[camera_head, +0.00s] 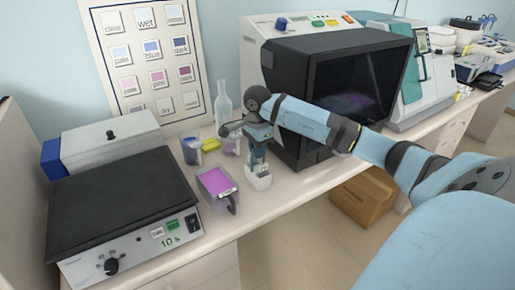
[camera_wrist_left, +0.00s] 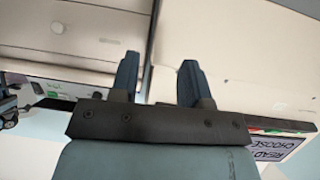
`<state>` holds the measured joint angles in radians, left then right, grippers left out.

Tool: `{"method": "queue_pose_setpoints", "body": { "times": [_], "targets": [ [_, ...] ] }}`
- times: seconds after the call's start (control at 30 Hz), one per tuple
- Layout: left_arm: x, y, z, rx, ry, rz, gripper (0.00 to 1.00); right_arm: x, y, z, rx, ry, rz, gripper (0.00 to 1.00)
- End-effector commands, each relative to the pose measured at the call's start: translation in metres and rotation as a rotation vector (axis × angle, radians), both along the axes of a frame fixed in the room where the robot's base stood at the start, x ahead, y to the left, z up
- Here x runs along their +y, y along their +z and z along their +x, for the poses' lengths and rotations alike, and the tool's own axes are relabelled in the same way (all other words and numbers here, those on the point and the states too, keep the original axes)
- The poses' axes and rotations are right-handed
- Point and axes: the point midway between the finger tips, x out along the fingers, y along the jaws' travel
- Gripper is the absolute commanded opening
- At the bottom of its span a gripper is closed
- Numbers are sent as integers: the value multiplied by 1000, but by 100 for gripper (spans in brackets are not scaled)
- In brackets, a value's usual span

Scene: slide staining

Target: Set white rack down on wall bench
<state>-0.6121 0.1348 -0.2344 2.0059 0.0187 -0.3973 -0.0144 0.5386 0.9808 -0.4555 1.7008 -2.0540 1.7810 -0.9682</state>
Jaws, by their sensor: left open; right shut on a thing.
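The white rack (camera_head: 258,179) is a small pale block near the front edge of the wall bench (camera_head: 290,190). My right gripper (camera_head: 259,167) points down from above and is shut on the rack's upper part. The rack looks upright and at bench level; I cannot tell whether its underside touches the bench. My left gripper is outside the head view. In the left wrist view, my left gripper (camera_wrist_left: 158,80) is open, with nothing between its two fingers.
A purple-filled dish (camera_head: 216,182) with a dark handle stands just left of the rack. A blue jar (camera_head: 191,152), yellow item (camera_head: 211,144) and clear bottle (camera_head: 222,103) stand behind. A black-topped hotplate (camera_head: 120,200) is left; a dark-windowed machine (camera_head: 345,75) is right.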

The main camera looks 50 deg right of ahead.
Motion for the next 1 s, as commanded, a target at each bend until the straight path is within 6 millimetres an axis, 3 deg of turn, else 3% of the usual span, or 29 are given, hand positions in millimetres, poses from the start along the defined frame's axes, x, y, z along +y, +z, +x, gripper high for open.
{"method": "queue_pose_setpoints", "body": {
  "times": [0.3,0.33,0.43,0.77,0.87,1.0],
  "targets": [
    [0,-4,0,3,0,0,43,0,-3,0,-2,0,-1,0],
    [0,-4,0,4,1,-1,43,0,-3,0,-1,0,-1,19],
    [0,-4,-1,8,1,1,43,0,-2,0,-1,0,-1,42],
    [0,1,0,4,0,0,43,0,2,0,-1,0,0,42],
    [0,-1,0,-2,0,-1,43,-1,11,1,-4,1,-2,42],
    [0,-4,0,1,1,-1,43,-1,38,1,-8,1,-3,42]
  ]
}}
